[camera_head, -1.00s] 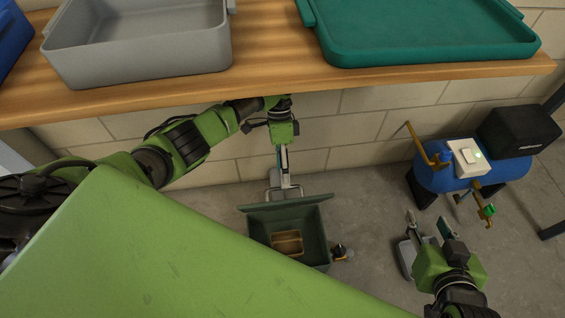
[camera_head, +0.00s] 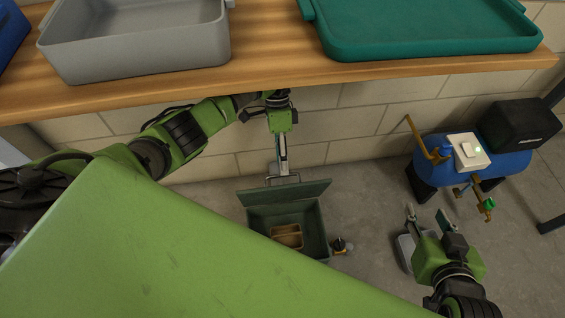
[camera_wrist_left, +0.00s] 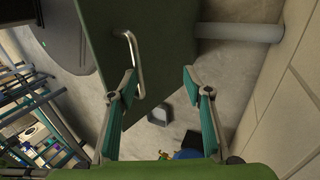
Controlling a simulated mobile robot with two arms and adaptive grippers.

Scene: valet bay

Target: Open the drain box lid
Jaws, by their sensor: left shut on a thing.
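The dark green drain box (camera_head: 321,228) stands on the floor below the bench, with a brown divided tray (camera_head: 287,236) inside. Its lid (camera_head: 297,192) is swung up at the back edge, its broad face showing. My left gripper (camera_head: 282,172) reaches down behind the lid and is shut on its metal handle (camera_head: 296,178). My right gripper (camera_head: 428,218) is open and empty, right of the box.
A wooden bench (camera_head: 283,76) overhangs behind, bearing a grey bin (camera_head: 140,55) and a teal tray (camera_head: 430,42). A blue tank (camera_head: 450,176) with brass pipes stands at right. A small fitting (camera_head: 341,246) lies beside the box. A grey object (camera_head: 405,254) is near my right gripper.

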